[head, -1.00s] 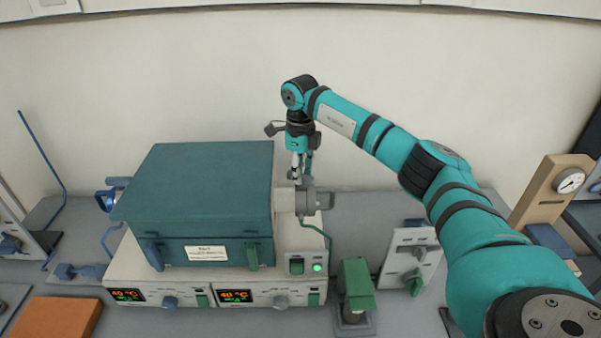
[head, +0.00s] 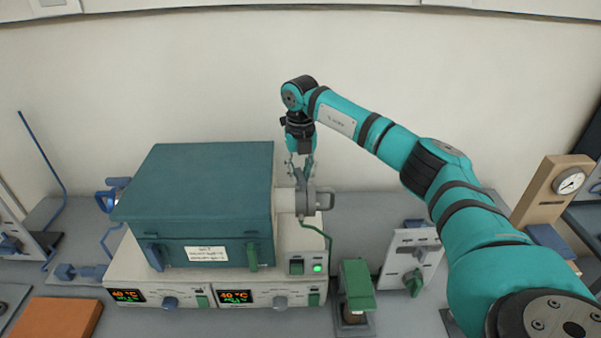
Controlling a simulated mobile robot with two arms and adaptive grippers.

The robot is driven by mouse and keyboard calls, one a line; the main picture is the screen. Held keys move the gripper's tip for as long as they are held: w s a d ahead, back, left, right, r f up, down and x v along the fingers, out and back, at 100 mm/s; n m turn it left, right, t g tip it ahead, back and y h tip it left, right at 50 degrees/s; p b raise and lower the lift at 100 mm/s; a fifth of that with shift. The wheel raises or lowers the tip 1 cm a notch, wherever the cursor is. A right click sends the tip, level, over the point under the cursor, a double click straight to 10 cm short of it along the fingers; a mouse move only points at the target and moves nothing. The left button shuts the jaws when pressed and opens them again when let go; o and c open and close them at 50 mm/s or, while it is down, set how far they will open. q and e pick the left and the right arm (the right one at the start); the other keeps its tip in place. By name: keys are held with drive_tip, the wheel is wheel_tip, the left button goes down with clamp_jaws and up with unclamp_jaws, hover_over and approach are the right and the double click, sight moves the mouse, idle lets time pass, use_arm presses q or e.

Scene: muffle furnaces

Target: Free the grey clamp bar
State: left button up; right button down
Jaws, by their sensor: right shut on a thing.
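The teal furnace (head: 195,190) stands on a cream control base with lit displays. A grey round fitting (head: 286,200) sticks out of its right side, with grey clamp parts (head: 325,201) around its outer end. My right gripper (head: 302,178) points down at the top of this fitting. Its fingers are shut on a small part there, which I take to be the grey clamp bar; the fingers largely hide it. My left gripper is out of view.
A green block on a stand (head: 356,285) and a white panel with a green knob (head: 410,262) stand to the right. A wooden gauge stand (head: 548,190) is farther right. An orange-brown slab (head: 58,320) lies at front left.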

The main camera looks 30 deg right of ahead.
sight(301, 175)
drive_tip(key=shift+r+m, duration=0.1)
drive_tip(key=shift+m, duration=1)
drive_tip(key=c, duration=1.2)
unclamp_jaws()
drive_tip(key=shift+c, duration=0.2)
wheel_tip(301, 175, up, 12)
